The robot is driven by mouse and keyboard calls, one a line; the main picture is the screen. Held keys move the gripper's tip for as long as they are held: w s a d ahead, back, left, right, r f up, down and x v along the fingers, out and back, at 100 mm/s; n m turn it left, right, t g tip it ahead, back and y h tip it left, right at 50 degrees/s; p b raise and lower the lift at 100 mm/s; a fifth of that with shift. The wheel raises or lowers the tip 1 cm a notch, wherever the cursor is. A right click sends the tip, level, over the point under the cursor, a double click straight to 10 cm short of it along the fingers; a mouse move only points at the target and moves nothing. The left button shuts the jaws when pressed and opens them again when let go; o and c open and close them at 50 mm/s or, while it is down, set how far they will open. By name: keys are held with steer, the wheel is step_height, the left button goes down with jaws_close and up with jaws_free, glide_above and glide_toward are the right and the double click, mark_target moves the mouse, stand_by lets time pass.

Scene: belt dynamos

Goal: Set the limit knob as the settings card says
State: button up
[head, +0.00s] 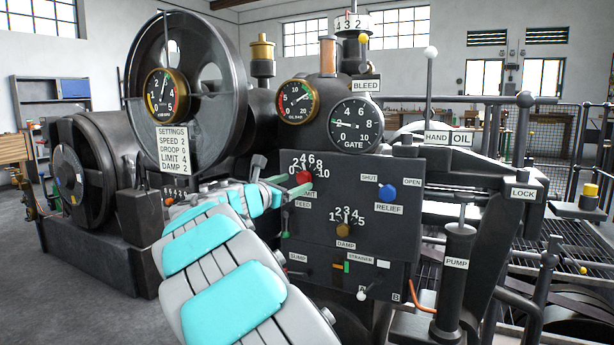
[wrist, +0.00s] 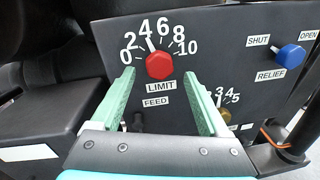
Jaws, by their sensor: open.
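The red limit knob (head: 304,177) sits on the dark panel, with a scale from 0 to 10 above it. In the wrist view the knob (wrist: 159,66) has a white pointer aimed at about the 4. The settings card (head: 173,149) reads speed 2, droop 0, limit 4, damp 2. My gripper (wrist: 159,78) is open, its green fingers left and right of the knob in the picture. Whether they touch the knob, I cannot tell. In the head view my gripper (head: 290,183) is at the panel's left, partly covering the limit label.
The blue relief knob (head: 388,192) is to the right, and the yellow damp knob (head: 344,230) below. The feed label (wrist: 156,102) sits under the limit label. A pump cylinder (head: 457,275) stands at the right. A large flywheel (head: 187,85) is at the left.

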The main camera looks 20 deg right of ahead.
mark_target(302, 180)
steer(key=shift+x, duration=1.9)
steer(key=shift+c, duration=0.3)
jaws_close()
